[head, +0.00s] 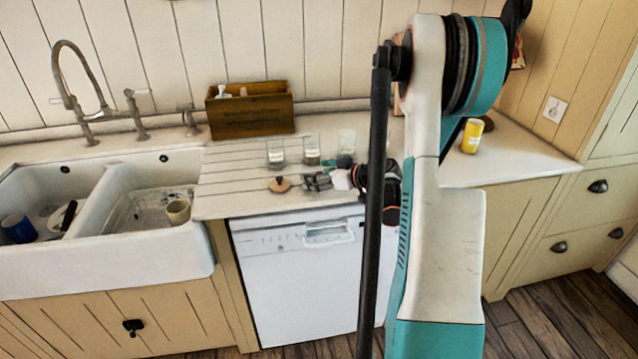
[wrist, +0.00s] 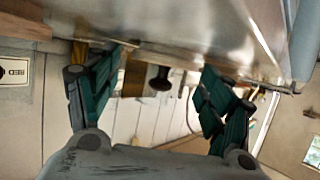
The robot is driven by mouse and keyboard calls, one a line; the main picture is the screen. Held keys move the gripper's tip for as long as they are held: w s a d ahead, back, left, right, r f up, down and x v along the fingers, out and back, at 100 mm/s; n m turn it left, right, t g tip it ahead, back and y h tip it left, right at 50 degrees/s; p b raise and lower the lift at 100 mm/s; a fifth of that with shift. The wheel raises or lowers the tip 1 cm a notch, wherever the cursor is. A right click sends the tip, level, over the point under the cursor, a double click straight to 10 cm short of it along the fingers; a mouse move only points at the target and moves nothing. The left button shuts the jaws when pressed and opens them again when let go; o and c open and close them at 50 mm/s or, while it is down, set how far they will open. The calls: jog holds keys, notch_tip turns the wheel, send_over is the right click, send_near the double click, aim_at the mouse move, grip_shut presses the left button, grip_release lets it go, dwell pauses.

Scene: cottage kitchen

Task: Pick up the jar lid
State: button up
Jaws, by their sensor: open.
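The jar lid (head: 279,185) is a small brown disc with a knob on top. It lies on the pale worktop near its front edge, left of my gripper (head: 311,182) in the head view. My gripper is low over the worktop, pointing left at the lid, with a small gap between them. In the wrist view my gripper (wrist: 160,70) has its two green-padded fingers spread wide, with nothing held. A small dark knobbed shape (wrist: 160,79) shows between the fingers, apart from both; it appears to be the lid, seen nearly edge-on. The picture is upside down there.
Several glass jars (head: 311,151) stand just behind the lid. A wooden box (head: 250,110) is at the wall. The sink (head: 100,215) with a mug (head: 178,211) lies left. A yellow can (head: 472,136) stands right of my arm. The ribbed worktop left of the lid is clear.

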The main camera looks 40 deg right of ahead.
jog(key=shift+c, duration=0.6)
jog(key=c, duration=0.9)
jog(key=shift+r, duration=0.15)
